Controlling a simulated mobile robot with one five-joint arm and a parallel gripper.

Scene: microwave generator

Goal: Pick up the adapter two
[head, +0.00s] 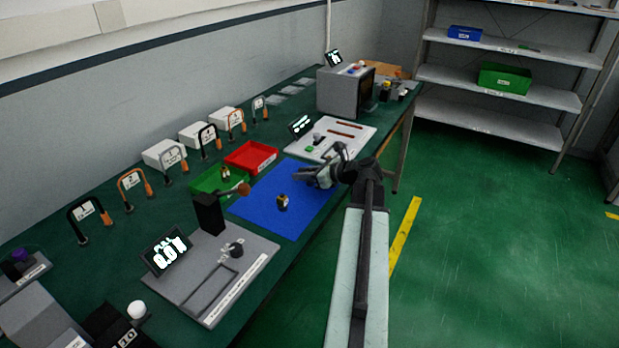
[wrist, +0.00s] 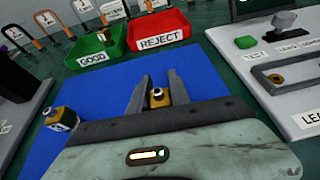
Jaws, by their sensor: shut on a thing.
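In the wrist view, my gripper (wrist: 160,82) is low over the blue mat, its two dark fingers shut on a small brass adapter (wrist: 157,97). The fingers hide the adapter's sides, and no number can be read on it. In the head view, my gripper (head: 312,178) is over the right part of the mat, and the held adapter is too hidden to make out. Another brass adapter (wrist: 62,118) with a pale label stands on the mat to the left, apart from my gripper. It also shows in the head view (head: 282,201).
Beyond the mat (head: 262,210) stand a green GOOD tray (wrist: 88,49), with a small brass part inside, and a red REJECT tray (wrist: 158,32). A leak-test fixture (wrist: 290,98) is at right, a grey calibration station (head: 255,258) at left. Bare mat lies between the adapters.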

